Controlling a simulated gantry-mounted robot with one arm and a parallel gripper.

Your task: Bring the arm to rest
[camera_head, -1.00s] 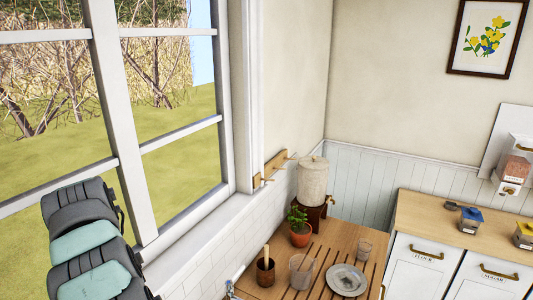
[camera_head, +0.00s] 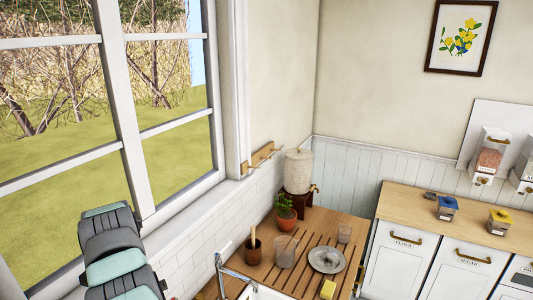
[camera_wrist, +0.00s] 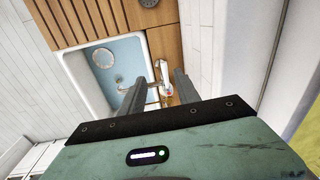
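My gripper (camera_wrist: 159,82) shows in the wrist view with its two grey fingers apart. It is open, and I see nothing held between the fingers. It points down over the sink (camera_wrist: 84,78) and its wooden surround, with the tap (camera_wrist: 161,70) seen beyond the fingers. How far the fingertips are from the tap is hard to tell. My arm, in grey and teal, fills the lower left of the head view, in front of the window. The gripper itself is not visible in the head view.
A tap (camera_head: 232,272) rises by the sink. A stone water dispenser (camera_head: 298,171) stands in the corner. A cabinet counter (camera_head: 410,205) is at right.

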